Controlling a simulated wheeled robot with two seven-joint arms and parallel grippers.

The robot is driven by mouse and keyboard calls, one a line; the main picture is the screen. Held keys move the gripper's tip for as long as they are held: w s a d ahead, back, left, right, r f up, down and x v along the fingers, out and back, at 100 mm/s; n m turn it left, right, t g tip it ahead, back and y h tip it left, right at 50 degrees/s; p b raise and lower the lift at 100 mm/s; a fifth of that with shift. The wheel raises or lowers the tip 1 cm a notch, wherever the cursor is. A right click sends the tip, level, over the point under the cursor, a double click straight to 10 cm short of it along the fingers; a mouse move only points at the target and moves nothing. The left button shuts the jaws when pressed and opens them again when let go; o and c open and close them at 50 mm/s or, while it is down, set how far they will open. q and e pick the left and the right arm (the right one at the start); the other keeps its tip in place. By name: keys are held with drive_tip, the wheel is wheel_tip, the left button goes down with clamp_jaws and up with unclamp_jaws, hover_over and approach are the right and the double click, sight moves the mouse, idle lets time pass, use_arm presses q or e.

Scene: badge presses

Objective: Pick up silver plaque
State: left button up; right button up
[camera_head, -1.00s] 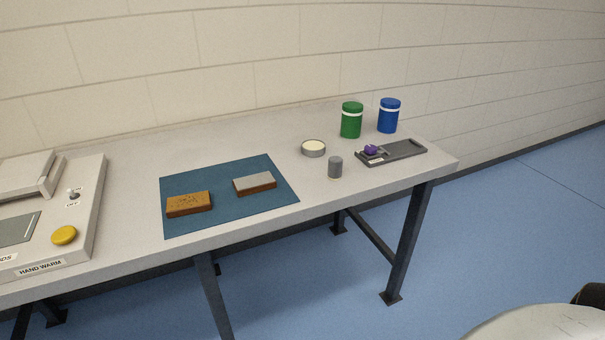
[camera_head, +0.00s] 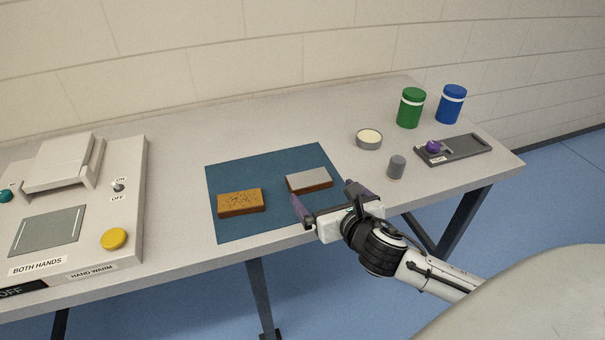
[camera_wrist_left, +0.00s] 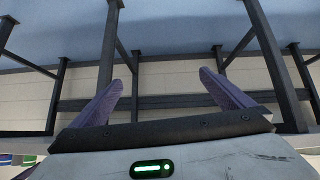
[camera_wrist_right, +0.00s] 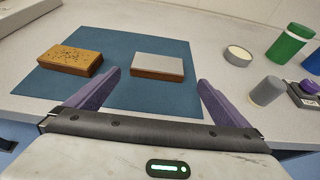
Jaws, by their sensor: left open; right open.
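The silver plaque (camera_head: 309,178) is a flat grey-topped plate on a brown wooden block. It lies on the blue mat (camera_head: 275,216), right of a cork-coloured block (camera_head: 240,202). My right gripper (camera_head: 324,196) is open and empty, just in front of the plaque at the mat's front edge. In the right wrist view the plaque (camera_wrist_right: 158,65) lies ahead, between the lines of the two purple fingers and beyond their tips. My left gripper (camera_wrist_left: 162,85) shows only in its own wrist view, open and empty, facing table legs and a wall.
A press (camera_head: 75,208) with a yellow button stands at the left. At the right are a round cream-topped tin (camera_head: 369,139), a grey cylinder (camera_head: 396,167), a dark tray (camera_head: 465,149) with a purple-knobbed piece, a green jar (camera_head: 410,108) and a blue jar (camera_head: 452,104).

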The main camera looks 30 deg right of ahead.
sight(309, 178)
drive_tip(key=x, duration=0.2)
drive_tip(key=shift+w+d+f, duration=0.1)
drive_tip(key=shift+w+d, duration=0.05)
drive_tip(key=shift+w, duration=0.15)
drive_tip(key=shift+a+x, duration=0.2)
drive_tip(key=shift+x, duration=2.5)
drive_tip(key=shift+w, duration=0.1)
drive_tip(key=c, duration=1)
drive_tip(key=shift+r, duration=0.3)
